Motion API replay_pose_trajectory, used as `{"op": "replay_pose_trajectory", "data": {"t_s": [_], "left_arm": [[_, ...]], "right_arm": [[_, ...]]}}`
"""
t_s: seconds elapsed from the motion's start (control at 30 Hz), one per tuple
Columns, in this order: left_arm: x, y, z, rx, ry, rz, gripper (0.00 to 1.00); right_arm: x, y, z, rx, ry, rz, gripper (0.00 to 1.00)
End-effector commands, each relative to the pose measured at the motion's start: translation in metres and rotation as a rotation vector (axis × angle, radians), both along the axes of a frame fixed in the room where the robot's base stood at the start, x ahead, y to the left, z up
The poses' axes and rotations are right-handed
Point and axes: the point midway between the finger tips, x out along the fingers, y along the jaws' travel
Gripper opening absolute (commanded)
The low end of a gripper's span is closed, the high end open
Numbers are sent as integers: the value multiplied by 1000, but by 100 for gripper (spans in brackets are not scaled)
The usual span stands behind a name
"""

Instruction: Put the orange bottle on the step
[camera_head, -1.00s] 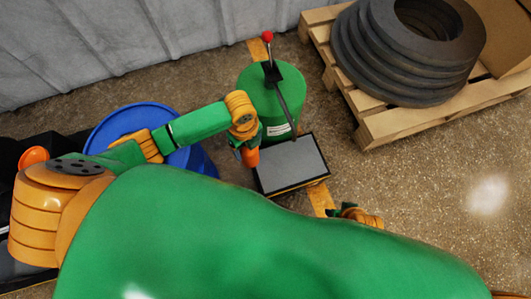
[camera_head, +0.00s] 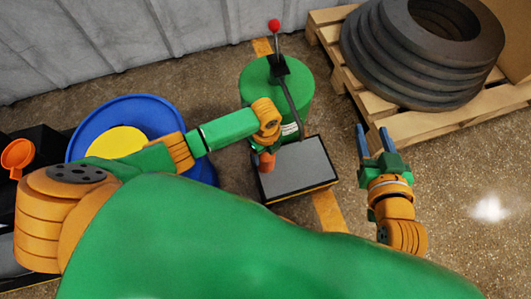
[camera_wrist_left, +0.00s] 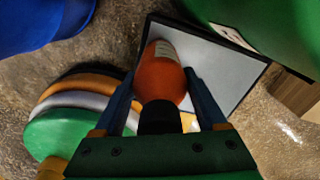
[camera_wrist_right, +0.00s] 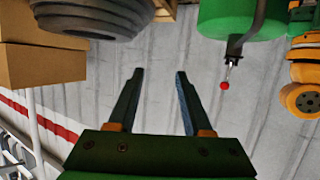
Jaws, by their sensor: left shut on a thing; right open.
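The orange bottle (camera_head: 266,163) is between the fingers of my left gripper (camera_head: 265,152), over the left part of the step (camera_head: 305,165). In the left wrist view the bottle (camera_wrist_left: 160,75) has a pale label and a dark cap, and the gripper (camera_wrist_left: 160,88) is shut on it. The grey-topped, black-edged step (camera_wrist_left: 222,75) lies behind it there. I cannot tell whether the bottle's base touches the step. My right gripper (camera_head: 373,137) is open and empty, right of the step; its two fingers show apart in the right wrist view (camera_wrist_right: 160,75).
A green tank (camera_head: 275,85) with a red-knobbed lever (camera_head: 273,25) stands just behind the step. A blue drum (camera_head: 85,130) with a yellow inside is at left. A wooden pallet (camera_head: 410,130) bearing stacked dark rings (camera_head: 415,55) is at right. Floor right of the step is open.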

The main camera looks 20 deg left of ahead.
Motion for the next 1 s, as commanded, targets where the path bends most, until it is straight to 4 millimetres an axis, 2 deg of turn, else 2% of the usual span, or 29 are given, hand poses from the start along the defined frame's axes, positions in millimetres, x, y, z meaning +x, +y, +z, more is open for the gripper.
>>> {"op": "replay_pose_trajectory", "data": {"t_s": [0.13, 0.6, 0.63, 0.7, 1.0], "left_arm": [[0, 0, -3, -1, -1, -1, 0], [0, 0, -5, 0, 0, -1, 0], [0, 0, -5, 0, 0, -1, 82], [0, 0, -5, 0, 0, -1, 100], [0, 0, -2, 0, 0, -1, 100]], "right_arm": [[5, 3, 13, 14, -69, 5, 50], [7, 4, 20, 22, -107, 7, 50], [7, 4, 20, 22, -107, 7, 50], [7, 4, 20, 21, -106, 7, 50], [5, 3, 15, 14, -76, 6, 50]]}}
